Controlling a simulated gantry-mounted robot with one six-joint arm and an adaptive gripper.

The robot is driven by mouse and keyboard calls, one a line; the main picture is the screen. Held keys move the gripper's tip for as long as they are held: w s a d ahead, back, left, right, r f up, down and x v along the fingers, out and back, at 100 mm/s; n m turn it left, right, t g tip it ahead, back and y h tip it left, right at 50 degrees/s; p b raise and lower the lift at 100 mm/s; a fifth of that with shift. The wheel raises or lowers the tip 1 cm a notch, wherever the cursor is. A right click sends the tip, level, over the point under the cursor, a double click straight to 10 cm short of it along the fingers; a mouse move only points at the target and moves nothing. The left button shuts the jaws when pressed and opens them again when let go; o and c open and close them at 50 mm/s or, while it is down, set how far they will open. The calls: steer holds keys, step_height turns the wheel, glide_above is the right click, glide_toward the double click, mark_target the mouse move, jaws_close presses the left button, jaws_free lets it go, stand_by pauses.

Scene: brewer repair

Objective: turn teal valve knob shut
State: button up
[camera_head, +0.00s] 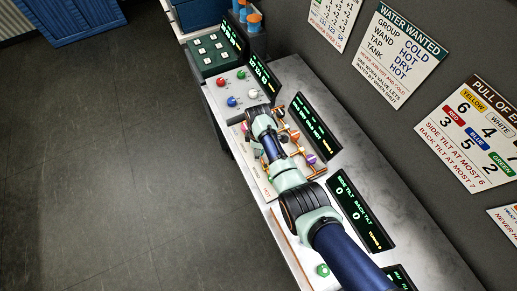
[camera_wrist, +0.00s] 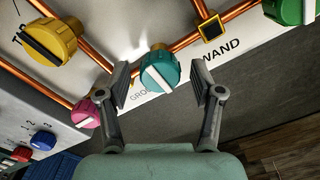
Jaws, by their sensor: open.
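The teal valve knob (camera_wrist: 160,72) is in the middle of the wrist view, a round ribbed knob with a white bar across its face, slanting down to the right. It sits on a copper pipe above a printed label that is partly hidden. My gripper (camera_wrist: 169,88) is open, with one finger on each side of the knob and a visible gap on both sides. I cannot tell whether the fingertips reach the knob's depth. In the head view my arm and gripper (camera_head: 258,112) cover this part of the panel, and the teal knob is hidden there.
In the wrist view, a pink knob (camera_wrist: 85,114) is close to the left finger, a yellow knob (camera_wrist: 50,42) is at upper left, and a green knob (camera_wrist: 290,10) is at upper right. A panel with coloured knobs (camera_head: 238,88) lies beyond my gripper. Display boards (camera_head: 315,127) line the counter.

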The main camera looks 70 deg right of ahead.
step_height(320, 180, up, 12)
stand_by(0.5)
stand_by(0.4)
steer(key=w+a+r+m+t+h+p, duration=0.1)
steer(key=w+a+r+t+p, duration=0.2)
steer(key=w+a+r, duration=0.45)
steer(key=w+a+r+t+h+p, duration=0.1)
steer(key=w+a+r+t+p, duration=0.2)
steer(key=a, duration=0.7)
steer(key=s+a+r+m+t+y+p, duration=0.2)
steer(key=a+r+t, duration=0.4)
steer(key=a+r, duration=1.3)
steer(key=s+a+p, duration=0.1)
steer(key=a, duration=0.3)
steer(key=shift+a+r+t, duration=0.25)
steer(key=shift+t, duration=0.15)
